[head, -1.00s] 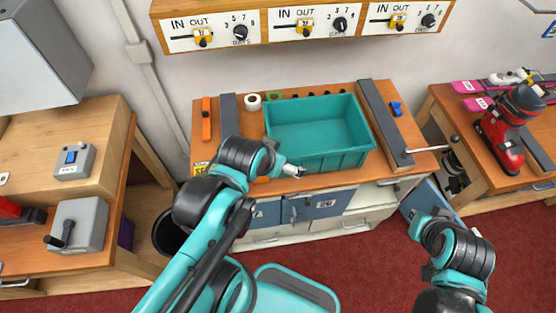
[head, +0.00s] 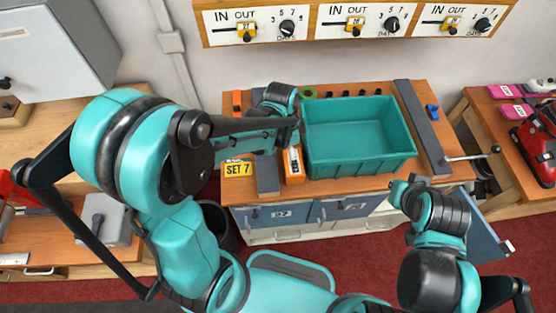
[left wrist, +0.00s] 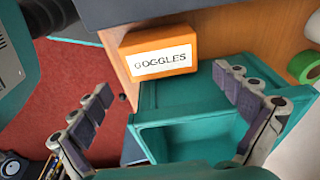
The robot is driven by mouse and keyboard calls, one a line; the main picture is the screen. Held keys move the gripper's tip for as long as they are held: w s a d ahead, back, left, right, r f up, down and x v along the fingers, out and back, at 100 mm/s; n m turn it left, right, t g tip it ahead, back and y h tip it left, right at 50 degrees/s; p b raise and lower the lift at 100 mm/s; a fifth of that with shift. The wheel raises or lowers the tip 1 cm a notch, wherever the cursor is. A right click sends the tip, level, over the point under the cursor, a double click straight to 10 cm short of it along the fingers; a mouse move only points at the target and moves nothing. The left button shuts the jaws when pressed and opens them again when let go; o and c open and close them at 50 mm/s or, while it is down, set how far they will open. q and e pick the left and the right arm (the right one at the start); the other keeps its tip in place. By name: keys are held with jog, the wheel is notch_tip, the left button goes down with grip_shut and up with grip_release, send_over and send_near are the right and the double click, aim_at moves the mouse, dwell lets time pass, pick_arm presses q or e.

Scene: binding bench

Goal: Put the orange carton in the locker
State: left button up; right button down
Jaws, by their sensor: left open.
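The orange carton (head: 293,166) stands on the bench top near its front edge, between a dark grey bar and the teal bin. In the left wrist view the carton (left wrist: 160,55) shows its white GOGGLES label. My left gripper (left wrist: 165,82) is open and empty, with the carton ahead between its spread fingers and apart from them. In the head view my left forearm hides those fingers. Blue locker doors (head: 345,209) are shut under the bench; another blue door (head: 489,226) stands open at the right. My right gripper (head: 399,188) is near the bench's front edge; its fingers are unclear.
The empty teal bin (head: 357,132) is right of the carton. A yellow SET 7 tag (head: 238,169) lies to its left. A grey bar (head: 421,125) and a lever (head: 475,157) are at the bench's right. A green roll (head: 308,93) lies behind.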

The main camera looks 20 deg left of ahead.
pick_arm(q)
jog(key=shift+f, duration=0.4)
jog(key=f+b, duration=0.1)
jog(key=f, duration=0.1)
jog(key=f+b, duration=0.1)
jog(key=f, duration=0.4)
jog(key=shift+w+d+f+b, duration=0.2)
jog(key=shift+d+f+b, duration=0.05)
jog(key=shift+d+b, duration=0.15)
jog(key=shift+r, duration=0.1)
jog(key=c, duration=1)
notch_tip(320, 180, up, 18)
jog(key=p, duration=0.5)
jog(key=shift+s, duration=0.1)
